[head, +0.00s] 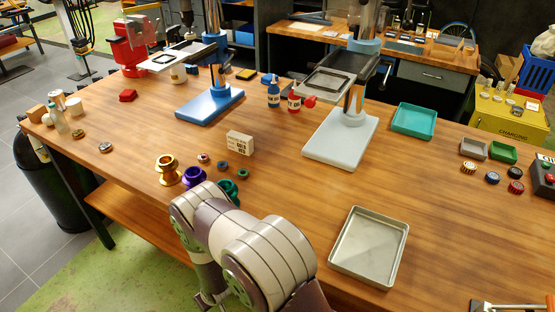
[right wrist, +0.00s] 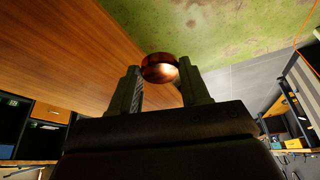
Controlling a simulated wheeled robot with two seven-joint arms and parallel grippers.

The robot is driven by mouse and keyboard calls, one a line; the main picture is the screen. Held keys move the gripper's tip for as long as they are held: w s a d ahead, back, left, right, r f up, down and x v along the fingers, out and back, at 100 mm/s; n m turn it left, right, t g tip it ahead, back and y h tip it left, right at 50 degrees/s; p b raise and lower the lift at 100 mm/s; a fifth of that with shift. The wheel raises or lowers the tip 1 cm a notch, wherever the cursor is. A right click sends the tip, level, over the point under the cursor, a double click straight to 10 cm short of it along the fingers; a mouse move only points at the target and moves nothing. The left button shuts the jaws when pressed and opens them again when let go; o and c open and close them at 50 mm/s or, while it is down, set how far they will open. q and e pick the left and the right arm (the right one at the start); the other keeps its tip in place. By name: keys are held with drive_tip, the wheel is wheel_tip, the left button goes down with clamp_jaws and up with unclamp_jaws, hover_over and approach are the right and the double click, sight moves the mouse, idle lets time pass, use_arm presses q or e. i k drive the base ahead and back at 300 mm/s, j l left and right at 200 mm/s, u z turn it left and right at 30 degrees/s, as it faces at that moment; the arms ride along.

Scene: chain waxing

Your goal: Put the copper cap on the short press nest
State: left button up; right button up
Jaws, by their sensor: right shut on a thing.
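The copper cap (right wrist: 160,67) is a shiny, rounded reddish piece. It sits between the fingertips of my right gripper (right wrist: 160,78), which is shut on it. In the right wrist view the cap shows against the wooden table and the green floor. A large arm link of mine covers the front middle of the head view; the right gripper and the cap do not show there. Gold (head: 167,171), purple (head: 193,178) and green (head: 228,191) flanged pieces stand beside it, the green one partly hidden. I cannot tell which thing is the short press nest. My left gripper is not in view.
Stands with a blue base (head: 209,106) and a pale base (head: 341,143) rise behind. A small labelled box (head: 239,143) and several small rings lie near the flanged pieces. A grey metal tray (head: 368,248) lies front right; a teal tray (head: 413,121) is farther back. Wood between them is clear.

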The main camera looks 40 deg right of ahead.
sight(165, 59)
drive_tip(key=i+j+z, duration=0.55)
drive_tip(key=j+z, duration=0.15)
drive_tip(key=i+j+z, duration=0.2)
drive_tip(key=j, duration=0.25)
drive_tip(key=j+z, duration=0.25)
drive_tip(key=i+j+z, duration=0.2)
drive_tip(key=j, duration=0.25)
drive_tip(key=k, duration=0.05)
